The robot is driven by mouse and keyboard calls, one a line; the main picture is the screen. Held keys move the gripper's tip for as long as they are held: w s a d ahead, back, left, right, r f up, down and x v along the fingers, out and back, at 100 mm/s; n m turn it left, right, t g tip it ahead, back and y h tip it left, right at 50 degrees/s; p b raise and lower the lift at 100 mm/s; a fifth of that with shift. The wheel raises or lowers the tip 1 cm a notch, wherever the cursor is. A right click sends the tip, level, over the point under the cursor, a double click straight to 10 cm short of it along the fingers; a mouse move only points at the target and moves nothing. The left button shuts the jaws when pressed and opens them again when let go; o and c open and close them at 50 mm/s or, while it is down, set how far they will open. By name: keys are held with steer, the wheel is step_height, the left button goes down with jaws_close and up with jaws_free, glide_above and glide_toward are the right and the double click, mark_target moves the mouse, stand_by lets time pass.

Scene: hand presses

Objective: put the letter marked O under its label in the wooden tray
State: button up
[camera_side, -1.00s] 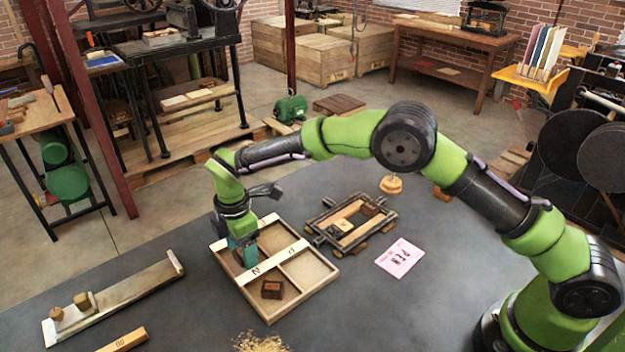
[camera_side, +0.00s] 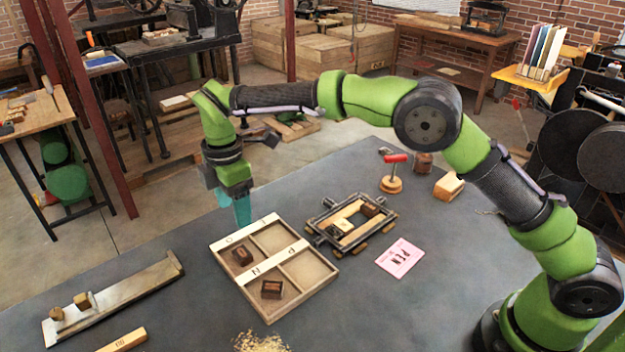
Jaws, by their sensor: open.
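The wooden tray (camera_side: 333,270) has four compartments and two white label strips. The back strip (camera_side: 243,232) has a mark like O at its left end. The middle strip (camera_side: 274,259) shows N and P. A dark brown letter block (camera_side: 242,256) lies in the back left compartment, below the O-like mark; I cannot read its face surely. Another brown block (camera_side: 271,289) lies in the front left compartment, below N. My gripper (camera_side: 243,214) is empty and raised above the tray's back left edge, apart from both blocks. Its fingers are seen edge-on.
Right of the tray are a frame with several blocks (camera_side: 350,223), a pink card (camera_side: 399,258) and a red-handled stamp (camera_side: 392,174). Wooden blocks (camera_side: 448,186) stand behind. Shavings (camera_side: 260,342) lie in front.

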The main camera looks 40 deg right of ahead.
steer(key=s+d+r+m+t+y, duration=0.2)
steer(key=s+d+r+m+t, duration=0.1)
steer(key=s+d+r+m, duration=0.95)
steer(key=s+d+m+t, duration=0.2)
steer(key=s+d+m, duration=0.2)
steer(key=s, duration=0.3)
steer(key=s+d+f+m+t, duration=0.1)
steer(key=s+d+m+t, duration=0.1)
steer(key=s+d+m, duration=0.3)
steer(key=shift+s+f, duration=0.15)
steer(key=shift+s, duration=0.9)
